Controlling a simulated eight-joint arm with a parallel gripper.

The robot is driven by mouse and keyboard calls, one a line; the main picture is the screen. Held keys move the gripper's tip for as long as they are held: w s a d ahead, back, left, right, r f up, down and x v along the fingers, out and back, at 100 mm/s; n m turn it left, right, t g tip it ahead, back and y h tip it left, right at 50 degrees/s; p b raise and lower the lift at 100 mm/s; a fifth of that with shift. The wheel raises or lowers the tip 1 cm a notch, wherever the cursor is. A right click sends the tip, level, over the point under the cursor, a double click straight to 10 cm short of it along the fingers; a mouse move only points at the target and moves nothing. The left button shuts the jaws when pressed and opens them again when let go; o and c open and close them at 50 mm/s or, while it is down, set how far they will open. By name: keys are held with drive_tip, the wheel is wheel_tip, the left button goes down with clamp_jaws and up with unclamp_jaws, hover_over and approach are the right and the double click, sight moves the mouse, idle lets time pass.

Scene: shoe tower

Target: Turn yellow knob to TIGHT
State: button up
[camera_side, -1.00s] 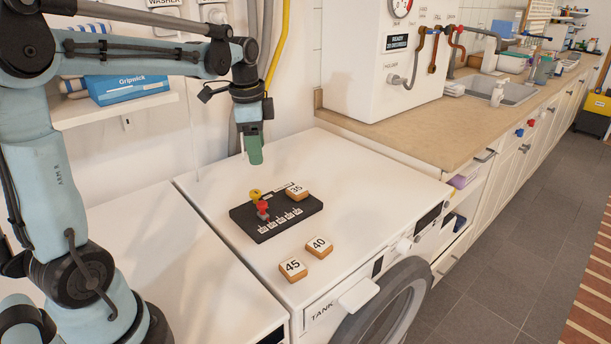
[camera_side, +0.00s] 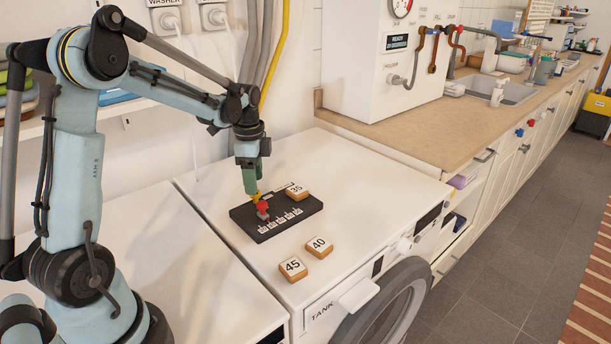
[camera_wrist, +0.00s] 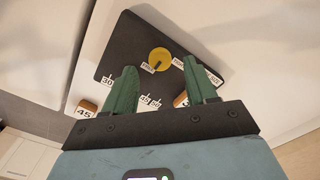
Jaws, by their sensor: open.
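The yellow knob (camera_wrist: 160,60) sits on a black panel (camera_wrist: 132,36) on top of the white machine. In the wrist view it lies just beyond and between my two green fingertips, with labels on either side whose words are too small to read surely. My gripper (camera_wrist: 164,76) is open and empty, with the fingers on either side of the line to the knob. In the side view my gripper (camera_side: 251,190) is right over the yellow knob (camera_side: 255,197) and hides much of it. I cannot tell whether they touch. A red knob (camera_side: 262,207) stands close in front of it.
A wooden block marked 35 (camera_side: 297,191) rests on the panel's right part. Blocks marked 40 (camera_side: 319,247) and 45 (camera_side: 293,268) lie on the white top (camera_side: 370,200) in front of the panel. The top's right side is clear.

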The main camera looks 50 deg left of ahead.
sight(256, 197)
drive_tip(key=shift+f, duration=1.5)
drive_tip(key=c, duration=1.1)
drive_tip(key=shift+o, duration=0.2)
